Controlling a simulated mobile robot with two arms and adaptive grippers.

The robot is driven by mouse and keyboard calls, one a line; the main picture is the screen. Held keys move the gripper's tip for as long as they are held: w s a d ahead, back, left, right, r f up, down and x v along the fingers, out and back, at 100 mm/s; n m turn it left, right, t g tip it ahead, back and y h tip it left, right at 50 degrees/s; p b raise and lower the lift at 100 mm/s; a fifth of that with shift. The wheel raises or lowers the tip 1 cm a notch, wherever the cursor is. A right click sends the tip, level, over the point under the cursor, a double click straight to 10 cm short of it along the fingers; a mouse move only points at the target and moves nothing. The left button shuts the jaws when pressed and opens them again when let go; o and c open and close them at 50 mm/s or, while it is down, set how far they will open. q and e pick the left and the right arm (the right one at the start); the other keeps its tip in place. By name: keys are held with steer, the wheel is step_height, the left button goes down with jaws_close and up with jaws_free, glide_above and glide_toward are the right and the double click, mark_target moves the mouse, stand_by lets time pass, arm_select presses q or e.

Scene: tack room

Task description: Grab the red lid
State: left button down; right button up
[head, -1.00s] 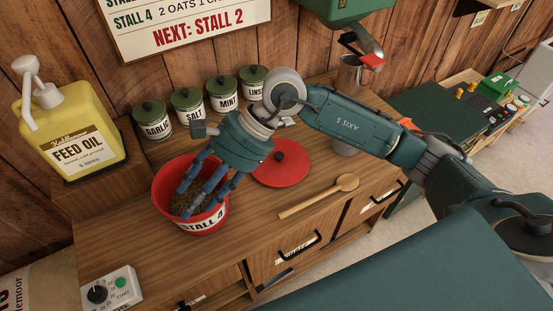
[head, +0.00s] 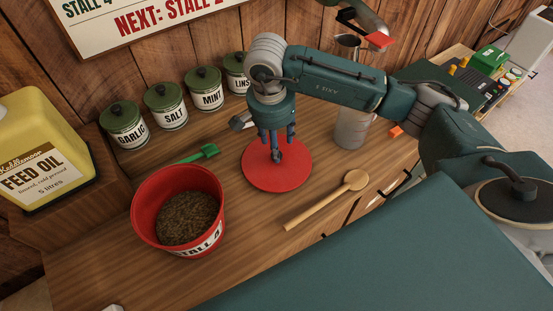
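The red lid (head: 290,178) lies flat on the wooden counter, right of the red bucket. Its dark knob, seen earlier, is hidden behind my fingers. My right gripper (head: 276,150) points straight down over the middle of the lid, its blue fingers around where the knob is. I cannot tell whether the fingers touch or grip it. The red bucket (head: 147,212) marked STALL 4 stands uncovered, with brown feed (head: 187,216) in it.
Lidded tins (head: 166,106) line the back of the counter, with a green scoop (head: 200,153) in front. A wooden spoon (head: 325,202) lies right of the lid. A metal jug (head: 352,128) stands behind right. A feed oil jug (head: 45,150) is at left.

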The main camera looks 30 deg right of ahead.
steer(key=shift+w+f, duration=0.1)
steer(key=shift+f, duration=0.25)
step_height(320, 180, down, 4)
steer(key=shift+w+d+r+p, duration=0.15)
steer(key=shift+r+p, duration=0.1)
steer(key=shift+p, duration=0.95)
steer(key=shift+f, duration=0.6)
steer(key=shift+w, duration=0.1)
steer(key=c, duration=0.8)
arm_select(q)
steer(key=w+r, duration=0.2)
steer(key=shift+w+d+r, duration=0.1)
steer(key=shift+w+r, duration=0.05)
steer(key=shift+r, duration=0.2)
arm_select(e)
jaws_close()
